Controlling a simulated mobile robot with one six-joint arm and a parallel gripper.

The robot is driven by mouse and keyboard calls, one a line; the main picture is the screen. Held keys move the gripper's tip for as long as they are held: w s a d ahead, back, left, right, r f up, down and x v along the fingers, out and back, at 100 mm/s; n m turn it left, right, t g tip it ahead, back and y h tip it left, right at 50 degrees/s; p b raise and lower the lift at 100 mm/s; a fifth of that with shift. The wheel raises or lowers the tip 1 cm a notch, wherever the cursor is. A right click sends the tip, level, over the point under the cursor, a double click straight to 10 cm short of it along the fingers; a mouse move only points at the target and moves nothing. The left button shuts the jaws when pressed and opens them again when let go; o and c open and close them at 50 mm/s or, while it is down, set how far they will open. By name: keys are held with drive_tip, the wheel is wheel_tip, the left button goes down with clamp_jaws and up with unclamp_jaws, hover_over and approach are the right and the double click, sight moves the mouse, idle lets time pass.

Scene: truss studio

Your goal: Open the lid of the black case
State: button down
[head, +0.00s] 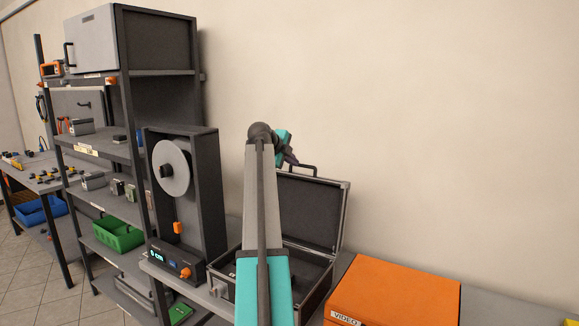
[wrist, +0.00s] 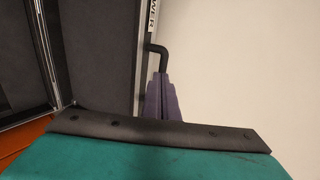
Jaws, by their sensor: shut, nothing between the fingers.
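The black case (head: 319,300) stands on the bench with its lid (head: 325,212) raised, leaning back toward the wall. The interior is dark and partly hidden behind my arm. The lid's black handle (head: 303,168) sticks up from its top edge. My gripper (head: 292,161) is at the lid's top edge beside this handle. In the wrist view, the fingers (wrist: 160,77) are together and empty, just below the handle (wrist: 157,48) and beside the lid's outer edge (wrist: 146,25). I cannot tell whether they touch the handle or lid.
An orange box (head: 395,290) marked VIDEO stands right of the case. A dark reel machine (head: 211,190) stands close to its left. A tall shelf rack (head: 160,72) is farther left. The plain wall (head: 450,120) is behind; the space above the orange box is free.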

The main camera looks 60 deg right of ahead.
drive_tip(key=shift+w+d, duration=0.1)
drive_tip(key=shift+d, duration=0.25)
drive_tip(key=s+d+r+b+v, duration=0.1)
drive_tip(key=r+b+v, duration=0.1)
drive_tip(key=v, duration=1.1)
drive_tip(key=shift+w+r, duration=0.3)
drive_tip(key=shift+a, duration=0.1)
idle(0.5)
